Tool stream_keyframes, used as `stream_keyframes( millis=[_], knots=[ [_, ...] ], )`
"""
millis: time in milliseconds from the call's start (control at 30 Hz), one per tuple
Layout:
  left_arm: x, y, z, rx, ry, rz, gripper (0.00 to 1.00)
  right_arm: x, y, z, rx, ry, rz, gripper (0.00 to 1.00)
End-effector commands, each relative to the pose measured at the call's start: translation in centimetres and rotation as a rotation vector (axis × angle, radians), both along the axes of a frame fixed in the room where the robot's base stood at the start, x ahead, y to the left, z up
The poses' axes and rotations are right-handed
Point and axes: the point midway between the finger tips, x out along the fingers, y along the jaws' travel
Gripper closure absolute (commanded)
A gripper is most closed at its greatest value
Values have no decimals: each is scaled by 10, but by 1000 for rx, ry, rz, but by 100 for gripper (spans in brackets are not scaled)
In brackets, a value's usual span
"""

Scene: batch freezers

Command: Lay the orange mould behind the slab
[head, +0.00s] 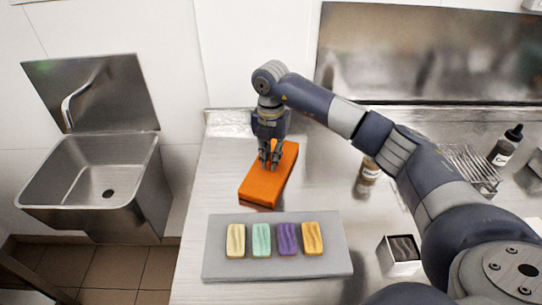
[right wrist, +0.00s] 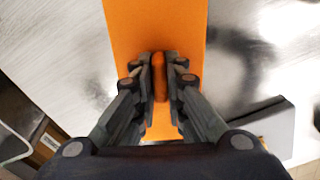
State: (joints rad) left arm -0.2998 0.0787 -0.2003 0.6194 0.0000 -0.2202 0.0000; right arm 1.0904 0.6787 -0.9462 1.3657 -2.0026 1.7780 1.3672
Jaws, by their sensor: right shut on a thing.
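The orange mould (head: 262,186) is a long flat block on the steel worktop, behind the grey slab (head: 218,271) in the head view, set at a slant. My right gripper (head: 270,163) points down over its far half. The right wrist view shows the gripper (right wrist: 159,78) shut on a raised orange ridge on top of the mould (right wrist: 130,25). A corner of the slab also shows there (right wrist: 270,128). I cannot tell whether the mould touches the worktop. My left gripper is not in view.
Several coloured bars, including a purple one (head: 287,238), lie in a row on the slab. A small metal tin (head: 400,262), a brown bottle (head: 368,172), a wire rack (head: 470,168) and a dark-capped bottle (head: 506,146) stand to the right. A sink (head: 95,180) is at left.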

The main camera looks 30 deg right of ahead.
Motion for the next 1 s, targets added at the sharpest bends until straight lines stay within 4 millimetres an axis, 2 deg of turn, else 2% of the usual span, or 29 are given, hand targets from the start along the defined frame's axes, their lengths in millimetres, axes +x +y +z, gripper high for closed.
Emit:
stream_keyframes(
  millis=[67,100,167,467,633,767,1000],
  knots=[
    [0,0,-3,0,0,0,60,0,0,-3,0,0,0,100],
    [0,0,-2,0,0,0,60,0,0,-3,0,0,0,82],
    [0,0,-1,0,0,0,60,0,0,-2,0,0,0,69],
    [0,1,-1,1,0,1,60,0,0,-2,0,0,0,69],
    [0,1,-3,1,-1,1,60,1,0,7,1,-4,0,69],
    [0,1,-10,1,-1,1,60,1,0,29,0,-6,0,69],
    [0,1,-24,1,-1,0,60,1,0,83,0,-5,0,69]
  ],
)
